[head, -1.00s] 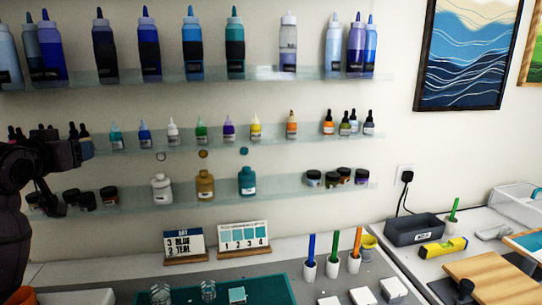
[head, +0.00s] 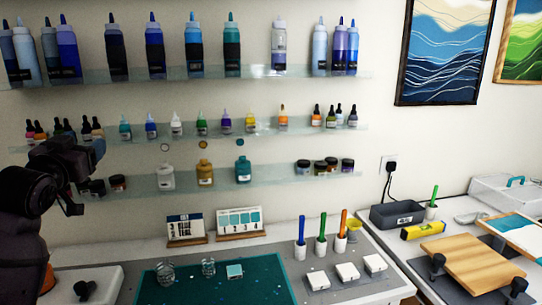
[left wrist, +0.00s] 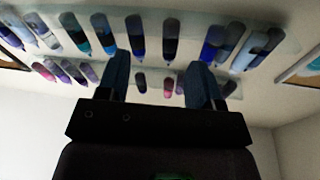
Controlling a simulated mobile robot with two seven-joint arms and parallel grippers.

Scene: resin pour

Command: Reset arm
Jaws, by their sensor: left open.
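My left arm comes in at the left edge of the head view. My left gripper (head: 88,178) is dark, open and empty, held up in front of the left ends of the lower shelves. It hides part of those shelves. In the left wrist view, the two blue-grey fingers (left wrist: 158,82) stand wide apart with nothing between them, and shelf bottles show beyond. My right gripper does not show.
Wall shelves hold tall bottles (head: 232,50), small droppers and jars. Below, the counter holds a teal mat (head: 255,285) with clear cups, two cards on stands, markers (head: 321,235) and white blocks. To the right are a grey bin (head: 380,217), wooden board (head: 470,262) and clamps.

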